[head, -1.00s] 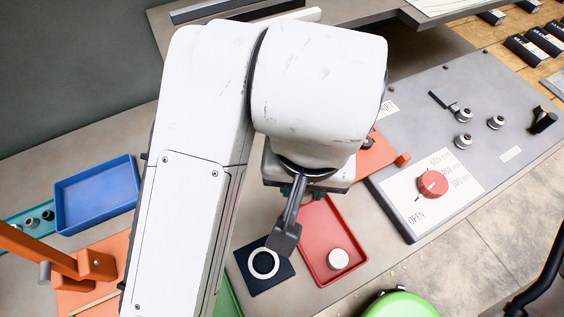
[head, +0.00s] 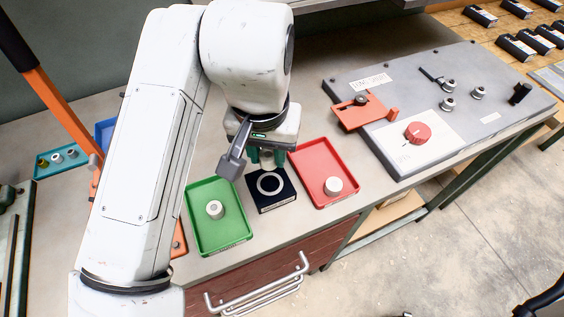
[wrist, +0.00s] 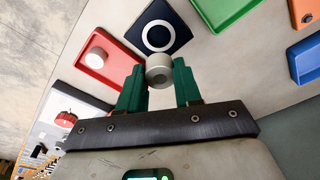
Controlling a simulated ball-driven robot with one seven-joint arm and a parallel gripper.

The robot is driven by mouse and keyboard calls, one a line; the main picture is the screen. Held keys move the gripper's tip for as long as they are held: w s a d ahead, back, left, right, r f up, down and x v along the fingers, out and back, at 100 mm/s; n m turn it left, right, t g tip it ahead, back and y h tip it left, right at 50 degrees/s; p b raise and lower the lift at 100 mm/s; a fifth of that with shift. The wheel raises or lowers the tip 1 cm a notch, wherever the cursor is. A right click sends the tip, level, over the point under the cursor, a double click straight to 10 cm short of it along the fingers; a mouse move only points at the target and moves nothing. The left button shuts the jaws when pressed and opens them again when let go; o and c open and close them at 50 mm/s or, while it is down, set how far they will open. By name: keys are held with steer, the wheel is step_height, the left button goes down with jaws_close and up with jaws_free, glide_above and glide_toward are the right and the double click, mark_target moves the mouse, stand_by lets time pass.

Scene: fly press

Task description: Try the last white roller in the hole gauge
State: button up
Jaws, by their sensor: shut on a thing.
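My gripper (head: 266,158) is shut on a pale roller, which shows clearly between the green fingertips in the wrist view (wrist: 160,70). The hole gauge (head: 270,194) is a dark blue block with a white ring around its hole. It also shows in the wrist view (wrist: 175,18), just beyond the held roller. The roller is above the bench on the gauge's far side, apart from the ring. A white roller (head: 333,186) lies in the red tray (head: 312,158). Another pale roller (head: 214,209) stands in the green tray (head: 232,236).
The blue tray (head: 103,130) is mostly hidden behind my arm. A teal rack (head: 45,170) with small pieces stands at the far left. The grey control panel (head: 350,88) with a red knob (head: 418,132) stands right of the red tray. Drawer handles jut out below the bench.

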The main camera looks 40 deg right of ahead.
steer(key=shift+s+a+f+b, duration=0.1)
steer(key=shift+a+f+b, duration=0.05)
steer(key=shift+f+b, duration=1)
step_height(320, 180, down, 2)
steer(key=shift+f+b, duration=0.2)
steer(key=shift+b, duration=0.8)
steer(key=shift+f+b, duration=0.4)
steer(key=shift+f, duration=0.4)
steer(key=shift+f, duration=0.3)
stand_by(0.5)
steer(key=shift+p, duration=0.35)
stand_by(0.5)
steer(key=o, duration=1.1)
steer(key=shift+r, duration=0.1)
steer(key=r, duration=0.3)
steer(key=r+p, duration=0.1)
steer(key=r, duration=0.3)
steer(key=a+r, duration=0.1)
steer(key=r, duration=0.2)
steer(key=shift+s+r, duration=0.25)
steer(key=shift+s, duration=0.1)
